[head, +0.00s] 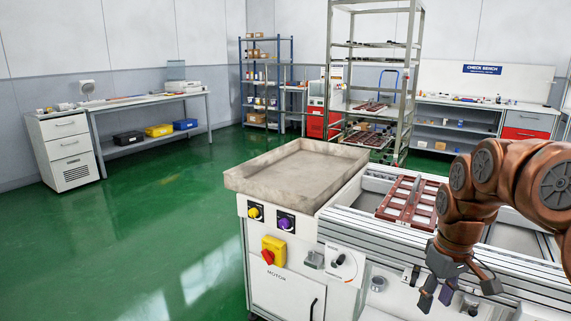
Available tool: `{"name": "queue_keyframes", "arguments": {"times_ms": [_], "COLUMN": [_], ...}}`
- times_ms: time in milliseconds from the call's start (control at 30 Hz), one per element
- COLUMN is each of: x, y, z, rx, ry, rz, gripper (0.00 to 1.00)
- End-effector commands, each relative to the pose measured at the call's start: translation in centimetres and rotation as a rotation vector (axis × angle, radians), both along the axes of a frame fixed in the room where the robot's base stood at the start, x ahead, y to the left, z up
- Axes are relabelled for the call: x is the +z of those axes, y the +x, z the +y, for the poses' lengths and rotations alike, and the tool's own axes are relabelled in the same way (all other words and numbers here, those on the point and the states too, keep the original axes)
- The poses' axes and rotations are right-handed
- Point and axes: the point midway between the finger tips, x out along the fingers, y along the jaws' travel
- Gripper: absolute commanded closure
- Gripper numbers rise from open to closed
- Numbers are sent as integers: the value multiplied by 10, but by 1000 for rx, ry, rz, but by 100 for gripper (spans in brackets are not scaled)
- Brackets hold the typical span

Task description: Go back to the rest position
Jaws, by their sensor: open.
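My gripper (459,290) hangs at the lower right on my copper-coloured arm, fingers spread and pointing down. It is open, and I see nothing between its fingers. It is in front of the conveyor's near rail, close to the front of the machine. A reddish-brown carrier frame (407,201) with pale openings lies on the conveyor (345,222), behind and left of my gripper. The arm hides part of the conveyor on the right.
A beige tray (240,180) tops the white motor cabinet (283,293), with yellow and purple knobs and a red-yellow switch (274,251). A tall metal rack (412,70) stands behind. Benches line the walls. The green floor (150,235) at left is clear.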

Motion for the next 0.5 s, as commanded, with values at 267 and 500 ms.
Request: {"name": "queue_keyframes", "arguments": {"times_ms": [267,500], "x": [72,108], "y": [-67,-139], "z": [87,132], "rx": [-3,-69], "ry": [-8,-29], "rz": [43,93], "gripper": [54,54]}}
